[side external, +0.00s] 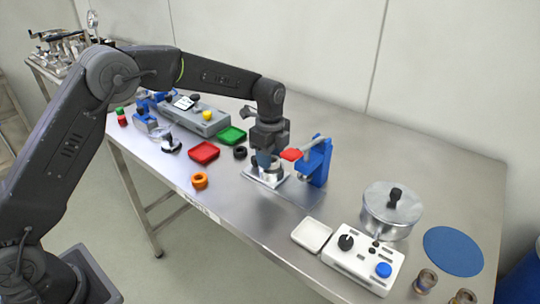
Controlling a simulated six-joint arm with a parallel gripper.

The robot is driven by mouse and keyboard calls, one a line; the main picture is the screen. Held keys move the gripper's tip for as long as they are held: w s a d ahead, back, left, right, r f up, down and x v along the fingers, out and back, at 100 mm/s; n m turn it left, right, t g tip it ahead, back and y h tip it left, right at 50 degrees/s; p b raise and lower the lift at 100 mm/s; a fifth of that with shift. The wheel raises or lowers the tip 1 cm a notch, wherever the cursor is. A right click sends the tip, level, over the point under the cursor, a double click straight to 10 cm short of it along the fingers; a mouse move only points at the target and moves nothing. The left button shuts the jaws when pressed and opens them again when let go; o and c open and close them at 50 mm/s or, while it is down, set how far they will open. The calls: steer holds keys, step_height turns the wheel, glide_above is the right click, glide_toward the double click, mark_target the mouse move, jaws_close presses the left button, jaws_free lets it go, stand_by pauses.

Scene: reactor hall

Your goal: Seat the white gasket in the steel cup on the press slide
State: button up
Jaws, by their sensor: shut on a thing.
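My gripper (266,163) points down at the steel cup (266,176), with its fingertips at or just inside the cup's mouth. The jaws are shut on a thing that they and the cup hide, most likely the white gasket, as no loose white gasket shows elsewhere. I cannot tell whether it touches the cup's floor. The cup sits on the pale plate of the press slide (252,179), in front of the blue press (319,163). The press has a red handle pad (291,154) just right of my gripper.
An orange ring (200,181), a black ring (240,153), a red tray (204,152) and a green tray (232,135) lie to the left. A white tray (312,234), a control box (363,262) and a lidded steel pot (391,210) stand to the right.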

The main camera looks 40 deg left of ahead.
steer(key=shift+f, duration=0.45)
stand_by(0.4)
steer(key=o, duration=1.5)
steer(key=shift+c, duration=0.2)
steer(key=shift+r, duration=0.1)
steer(key=shift+r, duration=3.4)
